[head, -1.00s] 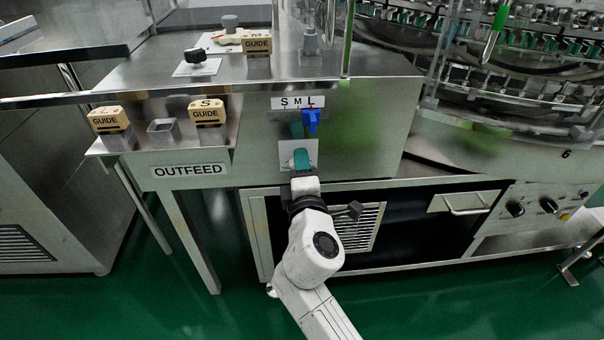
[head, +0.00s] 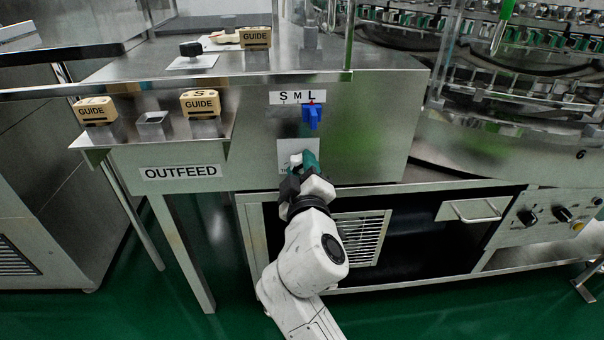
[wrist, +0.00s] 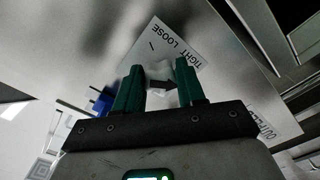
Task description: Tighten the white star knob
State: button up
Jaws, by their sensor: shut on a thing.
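The white star knob (head: 296,160) is on the front panel of the outfeed cabinet, on a pale label plate (head: 285,152). In the wrist view, the knob (wrist: 160,76) sits between the green fingertips of my gripper (wrist: 163,80), and the fingers partly hide it. My gripper (head: 304,162) is shut on the knob. The plate (wrist: 176,45) reads TIGHT and LOOSE in the wrist view. How far the knob has turned cannot be told.
A blue pointer handle (head: 312,117) sits just above, under the S M L scale (head: 297,97). GUIDE blocks (head: 200,104) stand on the left shelf, above the OUTFEED sign (head: 181,172). An open bay (head: 415,235) lies below the panel.

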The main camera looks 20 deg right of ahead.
jog(key=shift+f+m, duration=0.15)
jog(key=shift+m, duration=0.15)
jog(key=o, duration=1.1)
jog(key=shift+c, duration=0.2)
jog(key=p+v, duration=0.2)
jog(key=v, duration=0.8)
jog(key=shift+s, duration=0.4)
jog(key=shift+a, duration=0.1)
